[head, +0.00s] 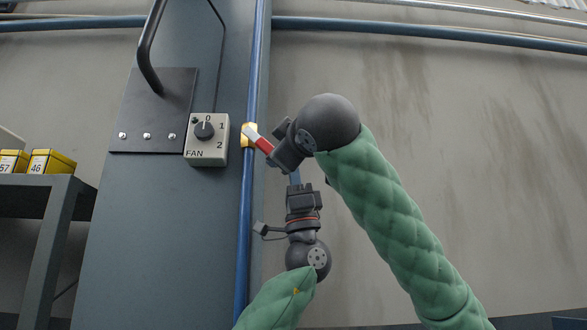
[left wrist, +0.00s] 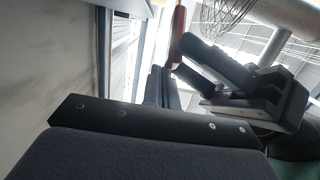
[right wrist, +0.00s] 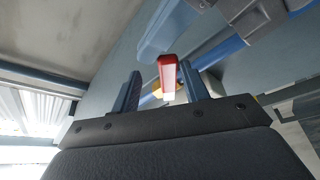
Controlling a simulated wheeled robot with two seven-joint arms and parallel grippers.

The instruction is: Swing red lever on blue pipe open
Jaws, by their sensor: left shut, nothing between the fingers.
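The blue pipe (head: 246,190) runs upright along the grey panel. A brass-yellow valve body (head: 249,130) sits on it. The red lever (head: 263,144) slants down and to the right from the valve, away from the pipe. My right gripper (head: 273,153) is at the lever's outer end and partly hides it. In the right wrist view the lever (right wrist: 168,76) stands between the two spread fingers, with a gap to the left one. My left gripper (head: 296,178) is shut and empty, pointing up just below the right one. The lever also shows past its fingertips in the left wrist view (left wrist: 178,32).
A FAN switch box (head: 206,140) is just left of the pipe. A dark handle (head: 150,55) on a plate stands out further left. Yellow boxes (head: 52,162) sit on a shelf at far left. The wall right of the arms is clear.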

